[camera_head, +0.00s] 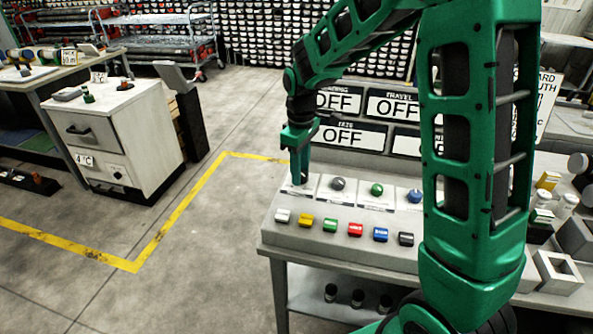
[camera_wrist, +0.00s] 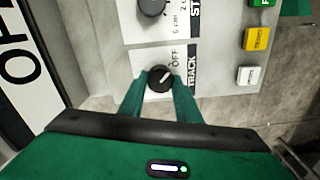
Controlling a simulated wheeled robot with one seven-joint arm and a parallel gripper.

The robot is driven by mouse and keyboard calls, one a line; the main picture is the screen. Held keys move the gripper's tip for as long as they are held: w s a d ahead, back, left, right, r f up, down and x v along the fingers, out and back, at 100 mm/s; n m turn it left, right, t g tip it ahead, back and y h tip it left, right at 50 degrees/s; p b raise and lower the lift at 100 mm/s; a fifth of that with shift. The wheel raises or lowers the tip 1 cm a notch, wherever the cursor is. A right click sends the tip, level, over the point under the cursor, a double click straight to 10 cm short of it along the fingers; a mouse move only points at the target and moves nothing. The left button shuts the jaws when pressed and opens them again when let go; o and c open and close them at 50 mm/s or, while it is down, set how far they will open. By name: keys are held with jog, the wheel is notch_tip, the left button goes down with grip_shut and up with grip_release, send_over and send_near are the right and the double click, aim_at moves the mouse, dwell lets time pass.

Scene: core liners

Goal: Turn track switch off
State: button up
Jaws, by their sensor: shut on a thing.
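The track switch (camera_wrist: 159,78) is a round black knob on a white plate labelled TRACK in the wrist view. A pale line on its face slants toward the upper right, and the word OFF stands just above and right of the knob. My gripper (camera_head: 299,178) points down at the left end of the sloped control panel (camera_head: 270,238) in the head view. Its two green fingers are shut on the track switch, one on each side. In the head view the gripper hides the knob.
A grey knob (camera_head: 338,184), a green knob (camera_head: 376,189) and a blue knob (camera_head: 415,196) stand to the right of my gripper. A row of coloured buttons runs along the panel's front. Signs reading OFF (camera_head: 344,136) stand behind. Open floor lies left.

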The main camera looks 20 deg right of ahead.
jog(key=shift+w+d+r, duration=0.15)
jog(key=shift+w+d, duration=0.05)
jog(key=shift+w, duration=0.05)
jog(key=o, duration=1.1)
jog(key=shift+c, duration=0.2)
jog(key=shift+s, duration=0.1)
notch_tip(320, 180, up, 11)
jog(key=shift+f, duration=0.2)
